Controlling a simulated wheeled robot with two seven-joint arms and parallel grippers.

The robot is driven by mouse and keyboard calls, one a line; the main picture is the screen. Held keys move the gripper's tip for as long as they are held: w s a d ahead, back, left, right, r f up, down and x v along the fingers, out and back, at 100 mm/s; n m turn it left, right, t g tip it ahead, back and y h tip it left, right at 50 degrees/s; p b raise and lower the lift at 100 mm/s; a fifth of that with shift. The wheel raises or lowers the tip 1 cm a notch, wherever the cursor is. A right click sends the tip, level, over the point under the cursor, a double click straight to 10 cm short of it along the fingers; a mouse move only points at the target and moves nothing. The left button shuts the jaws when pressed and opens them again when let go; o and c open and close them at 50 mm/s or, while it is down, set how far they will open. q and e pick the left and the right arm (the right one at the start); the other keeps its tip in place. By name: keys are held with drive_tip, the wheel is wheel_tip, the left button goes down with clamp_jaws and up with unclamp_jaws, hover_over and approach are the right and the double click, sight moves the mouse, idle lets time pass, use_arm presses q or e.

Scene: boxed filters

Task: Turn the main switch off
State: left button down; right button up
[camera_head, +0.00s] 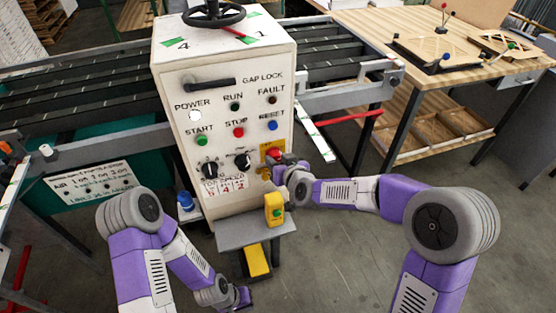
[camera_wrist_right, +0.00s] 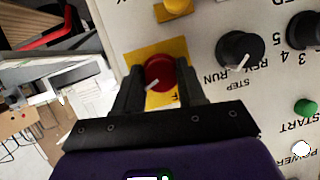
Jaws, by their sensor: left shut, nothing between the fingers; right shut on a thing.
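The main switch is a red knob on a yellow plate (camera_head: 268,147), low on the right of the white machine cabinet (camera_head: 222,188). My right gripper (camera_head: 281,160) is at the knob. In the right wrist view, the red knob (camera_wrist_right: 159,70) sits between the two dark fingers, which are shut on it from both sides. A white mark on the knob points to the lower left in that upside-down view. Most plate lettering is hidden. The white POWER lamp (camera_head: 195,116) looks bright. My left gripper (camera_head: 240,298) is low near the floor, shut and empty, away from the cabinet.
Two black selector knobs (camera_head: 242,161) sit left of the main switch. START (camera_head: 202,141), STOP (camera_head: 239,132) and RESET (camera_head: 273,126) buttons are above. A yellow box with a green button (camera_head: 274,210) stands below. A wooden workbench (camera_head: 440,45) is at the right.

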drive_tip(key=n+p, duration=0.1)
drive_tip(key=n+h+p, duration=0.2)
drive_tip(key=p, duration=0.1)
drive_tip(key=shift+a+r, duration=0.25)
drive_tip(key=n+t+h+p, duration=0.1)
drive_tip(key=n+p, duration=0.2)
drive_tip(key=shift+f+h, duration=0.1)
drive_tip(key=shift+h, duration=0.3)
drive_tip(key=n+t+h+p, duration=0.1)
drive_tip(key=n, duration=0.2)
drive_tip(key=shift+s+a+f+t+h+p, duration=0.1)
drive_tip(key=shift+t+h+p, duration=0.3)
drive_tip(key=n+t+h, duration=0.1)
drive_tip(key=n, duration=0.2)
drive_tip(key=shift+n+t, duration=0.3)
drive_tip(key=o, duration=1.1)
drive_tip(key=shift+f, duration=0.1)
drive_tip(key=shift+c, duration=0.2)
